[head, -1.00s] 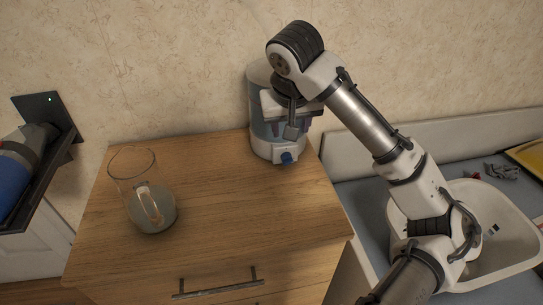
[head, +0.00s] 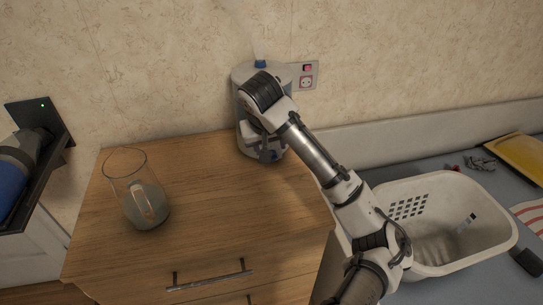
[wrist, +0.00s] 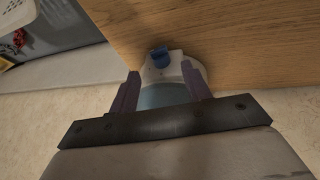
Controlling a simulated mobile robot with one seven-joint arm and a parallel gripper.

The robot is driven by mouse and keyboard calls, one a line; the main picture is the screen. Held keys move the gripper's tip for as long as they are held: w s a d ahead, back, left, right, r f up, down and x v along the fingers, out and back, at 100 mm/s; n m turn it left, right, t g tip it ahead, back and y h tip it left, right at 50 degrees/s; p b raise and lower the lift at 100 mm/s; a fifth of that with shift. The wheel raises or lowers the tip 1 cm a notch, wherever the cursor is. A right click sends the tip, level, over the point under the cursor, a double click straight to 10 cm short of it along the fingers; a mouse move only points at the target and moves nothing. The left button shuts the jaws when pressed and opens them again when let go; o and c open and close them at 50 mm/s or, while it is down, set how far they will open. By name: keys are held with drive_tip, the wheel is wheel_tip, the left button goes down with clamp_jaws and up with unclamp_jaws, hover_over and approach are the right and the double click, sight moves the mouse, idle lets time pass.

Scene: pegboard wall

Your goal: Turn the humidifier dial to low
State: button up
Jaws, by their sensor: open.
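The humidifier (head: 241,76) stands upright at the back right of the wooden cabinet top, with a rounded body and a small blue part on top. Its blue dial (wrist: 160,57) shows in the wrist view on the white base, just beyond and between my fingertips. My gripper (wrist: 160,72) is open, with one purple finger on each side of the dial's line. In the head view my gripper (head: 268,150) is low in front of the humidifier and hides much of its front. I cannot tell whether the fingers touch it. The dial's setting cannot be read.
A glass jug (head: 140,195) stands on the left of the cabinet top (head: 205,200). A white basket (head: 450,225) is on the grey surface at right. A wall socket (head: 306,82) is behind the humidifier. The middle of the cabinet top is clear.

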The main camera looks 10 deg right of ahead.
drive_tip(key=x, duration=0.6)
drive_tip(key=shift+c, duration=0.3)
drive_tip(key=c, duration=0.9)
drive_tip(key=shift+a+f+h, duration=0.1)
drive_tip(key=shift+a+h, duration=0.1)
drive_tip(key=shift+h, duration=0.5)
drive_tip(key=o, duration=1)
drive_tip(key=shift+c, duration=0.2)
